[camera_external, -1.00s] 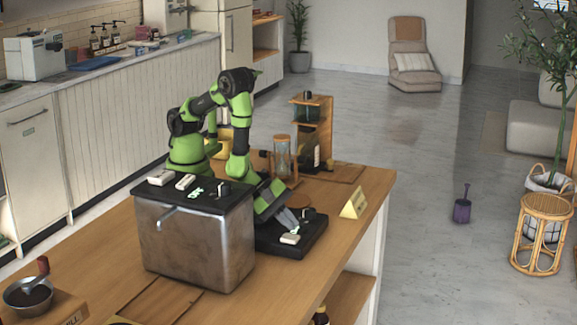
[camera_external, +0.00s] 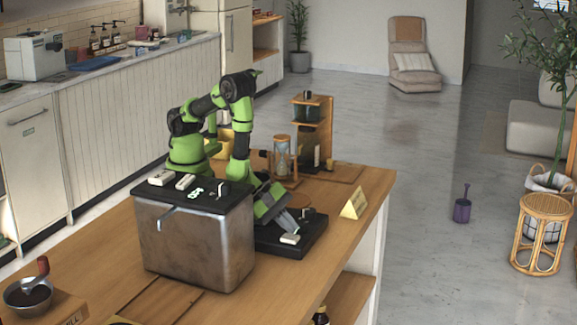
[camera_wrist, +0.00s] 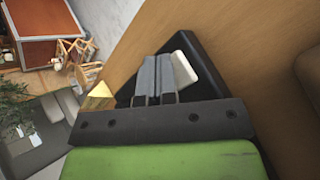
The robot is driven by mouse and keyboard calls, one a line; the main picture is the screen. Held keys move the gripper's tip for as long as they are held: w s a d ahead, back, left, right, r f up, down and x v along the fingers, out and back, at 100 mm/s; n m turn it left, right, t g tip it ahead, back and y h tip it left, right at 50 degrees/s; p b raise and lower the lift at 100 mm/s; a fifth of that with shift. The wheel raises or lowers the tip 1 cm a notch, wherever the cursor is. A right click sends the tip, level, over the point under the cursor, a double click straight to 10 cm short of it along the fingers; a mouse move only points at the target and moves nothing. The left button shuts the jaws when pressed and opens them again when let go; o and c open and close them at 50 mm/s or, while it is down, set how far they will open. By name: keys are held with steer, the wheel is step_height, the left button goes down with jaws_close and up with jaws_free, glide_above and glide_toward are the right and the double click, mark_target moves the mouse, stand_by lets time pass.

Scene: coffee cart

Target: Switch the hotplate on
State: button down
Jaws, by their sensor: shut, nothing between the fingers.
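The hotplate (camera_external: 312,240) is a low black slab on the wooden counter, right of the metal box. A white rocker switch (camera_external: 290,239) sits on its near edge, with a small dark knob (camera_external: 306,213) farther back. My gripper (camera_external: 293,229) is shut and empty, pointing down over the slab just behind the switch. In the wrist view the closed grey fingers (camera_wrist: 157,60) lie beside the white switch (camera_wrist: 184,71), over the black slab (camera_wrist: 203,50). I cannot tell whether the fingertips touch it. My gripper hides part of the slab.
A large metal box (camera_external: 196,245) with switches on its black top stands close left of my gripper. A yellow sign (camera_external: 354,204) stands right of the hotplate. An hourglass (camera_external: 282,158) and a wooden stand (camera_external: 314,130) are behind. The counter's right edge is near.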

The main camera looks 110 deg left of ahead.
mark_target(288, 237)
steer(key=shift+f, duration=0.5)
stand_by(0.3)
steer(key=shift+r, duration=1)
steer(key=shift+r, duration=3)
